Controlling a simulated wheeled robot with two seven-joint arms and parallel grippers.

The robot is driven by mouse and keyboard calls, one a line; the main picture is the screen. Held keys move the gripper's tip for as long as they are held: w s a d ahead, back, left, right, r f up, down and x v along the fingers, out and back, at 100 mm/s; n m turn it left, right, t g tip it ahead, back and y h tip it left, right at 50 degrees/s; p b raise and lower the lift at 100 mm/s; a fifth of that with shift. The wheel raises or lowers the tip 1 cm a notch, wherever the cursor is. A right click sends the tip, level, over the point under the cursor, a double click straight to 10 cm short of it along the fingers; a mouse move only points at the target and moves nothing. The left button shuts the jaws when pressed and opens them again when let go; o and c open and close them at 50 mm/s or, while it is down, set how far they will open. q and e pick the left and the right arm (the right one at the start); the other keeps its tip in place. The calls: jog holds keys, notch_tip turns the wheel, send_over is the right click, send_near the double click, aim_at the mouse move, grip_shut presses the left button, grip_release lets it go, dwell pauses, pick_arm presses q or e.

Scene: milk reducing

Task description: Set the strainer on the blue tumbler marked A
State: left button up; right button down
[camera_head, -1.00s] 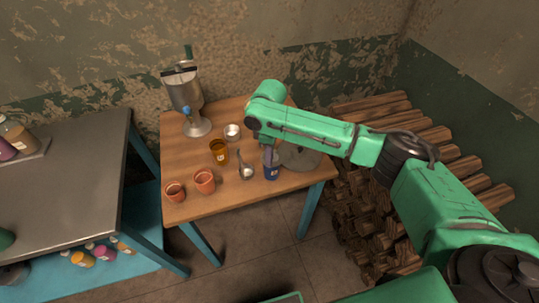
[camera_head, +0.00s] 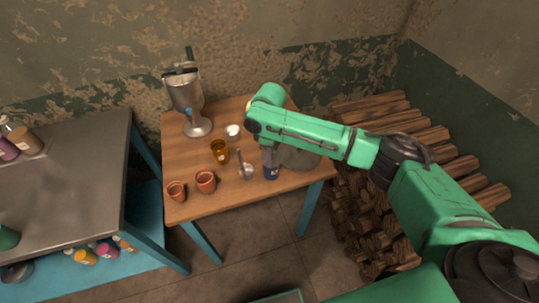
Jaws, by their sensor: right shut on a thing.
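The blue tumbler (camera_head: 271,172) stands upright near the front edge of the wooden table. Its mark is too small to read. My right gripper (camera_head: 268,151) points down just behind and above it and is shut; my own arm hides much of the grip. A small grey metal thing with a thin upright handle (camera_head: 245,171), which looks like the strainer, shows just left of the tumbler, apart from its rim. Where the jaws meet the handle cannot be made out. My left gripper is not in view.
An amber cup (camera_head: 220,152), two terracotta cups (camera_head: 205,181) and a small white-looking cup (camera_head: 233,130) stand to the left. A metal dispenser (camera_head: 188,103) stands at the back. A grey round thing (camera_head: 299,158) lies right, partly under my arm. Stacked logs (camera_head: 420,150) are beyond.

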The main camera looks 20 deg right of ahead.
jog(key=shift+c, duration=1.8)
grip_release()
notch_tip(320, 180, up, 6)
jog(key=p, duration=0.7)
jog(key=shift+r, duration=0.1)
jog(key=shift+f, duration=0.2)
